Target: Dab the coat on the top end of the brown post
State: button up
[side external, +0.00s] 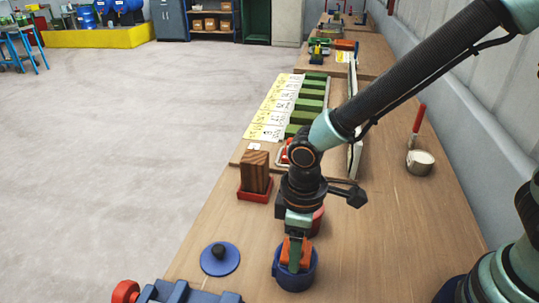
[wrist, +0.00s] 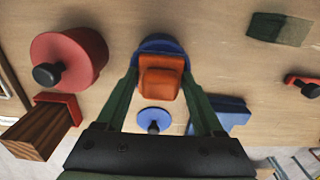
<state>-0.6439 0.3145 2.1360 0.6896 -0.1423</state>
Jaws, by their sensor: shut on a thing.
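The brown post (side external: 256,170) is a wood-grained block standing upright in a red base (side external: 254,195). It also shows in the wrist view (wrist: 30,136) at lower left. My gripper (side external: 296,250) points down over a blue pot (side external: 294,279), to the right of and nearer than the post. Its green fingers are shut on an orange block-like piece (wrist: 160,79), probably the dabber. The orange piece sits at the pot's mouth; its lower end is hidden, so I cannot tell whether it touches the contents. I see no clear coat on the post.
A blue lid (side external: 219,257) with a black knob lies left of the pot. A red pot (wrist: 68,58) with a black knob stands close by. A blue fixture (side external: 190,294) is at the near edge. Labelled green blocks (side external: 311,94) and a metal cup (side external: 420,163) are farther back.

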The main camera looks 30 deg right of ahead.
jog(key=shift+r, duration=3.5)
jog(key=w+d+r+m, duration=0.25)
jog(key=d+m, duration=0.25)
jog(key=d, duration=0.5)
jog(key=w+d+r+m, duration=0.2)
jog(key=w+d+m, duration=0.15)
jog(key=d, duration=0.75)
jog(key=w+a+r, duration=0.1)
jog(key=w+a, duration=1.6)
jog(key=a, duration=0.1)
jog(key=shift+d+f, duration=0.1)
jog(key=shift+f, duration=2.45)
jog(key=shift+f, duration=1)
